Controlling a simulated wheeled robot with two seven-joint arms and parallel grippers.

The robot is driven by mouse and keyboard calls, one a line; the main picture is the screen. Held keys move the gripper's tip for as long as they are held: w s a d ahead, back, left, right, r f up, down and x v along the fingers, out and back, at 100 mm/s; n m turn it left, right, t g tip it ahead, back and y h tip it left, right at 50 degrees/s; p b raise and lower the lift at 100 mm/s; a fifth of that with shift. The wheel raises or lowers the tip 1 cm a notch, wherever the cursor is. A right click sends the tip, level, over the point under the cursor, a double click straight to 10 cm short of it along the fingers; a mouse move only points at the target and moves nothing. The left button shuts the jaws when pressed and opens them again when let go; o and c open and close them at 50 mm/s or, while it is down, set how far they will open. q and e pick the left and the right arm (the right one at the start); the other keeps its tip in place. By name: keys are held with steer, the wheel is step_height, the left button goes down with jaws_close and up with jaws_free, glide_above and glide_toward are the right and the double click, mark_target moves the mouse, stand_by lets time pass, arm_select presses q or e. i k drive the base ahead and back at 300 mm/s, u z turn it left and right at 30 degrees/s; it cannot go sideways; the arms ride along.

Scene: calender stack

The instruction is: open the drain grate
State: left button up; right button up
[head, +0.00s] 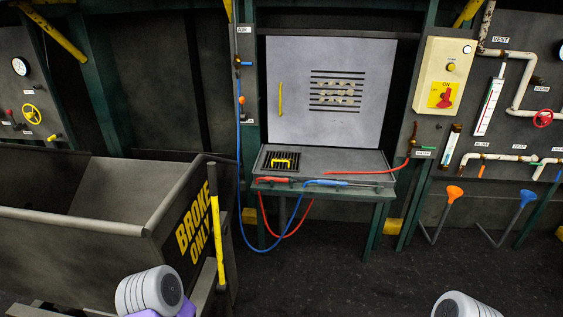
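The drain grate (270,158) is a small dark slatted panel set in the left part of a grey shelf (345,161). A yellow handle (282,162) lies across it. The grate appears to lie flat in the shelf, level with its top; what is under it is hidden. Neither of my grippers shows. Only grey rounded parts of my arms show at the bottom edge, left of centre and right of centre, well below and apart from the shelf.
A red-handled tool (273,180) and a blue-handled tool (326,183) lie along the shelf's front edge, with hoses hanging below. A grey cabinet door (300,75) stands behind. A large bin (100,215) marked "BROKE ONLY" fills the left.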

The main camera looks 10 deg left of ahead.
mark_target(282, 157)
steer(key=k, duration=0.65)
steer(key=z, duration=0.85)
steer(key=i, duration=1.75)
steer(key=u, duration=0.3)
steer(key=i, duration=1.15)
steer(key=u, duration=1.2)
